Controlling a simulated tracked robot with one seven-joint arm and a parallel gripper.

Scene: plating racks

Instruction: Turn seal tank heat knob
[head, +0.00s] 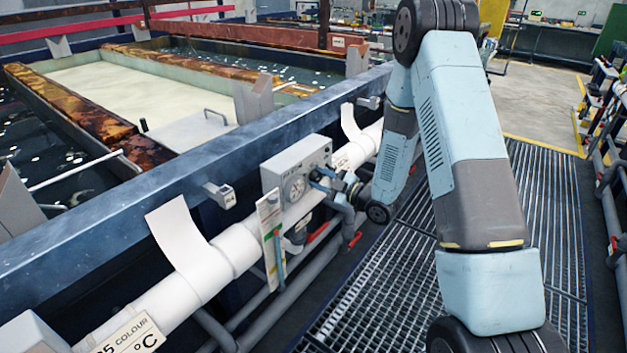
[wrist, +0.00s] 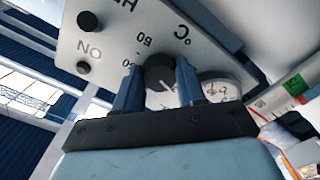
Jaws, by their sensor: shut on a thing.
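The grey control box (head: 285,163) is mounted on the tank's side above the white pipe, with a round gauge (head: 294,188) on its face. In the wrist view the panel (wrist: 110,40) carries a black heat knob (wrist: 157,68) with a pale pointer line and printed numbers and "°C" around it. My gripper (wrist: 160,74) has one blue finger on each side of the knob and is shut on it. In the head view my gripper (head: 322,178) meets the right part of the box front, and the knob is hidden there.
Two small black controls, one (wrist: 88,21) higher and one (wrist: 83,68) near "ON", sit on the panel. A white label strip (head: 269,228) hangs left of my gripper. The wrapped white pipe (head: 232,250) runs below the box. Metal grating (head: 400,270) covers the floor.

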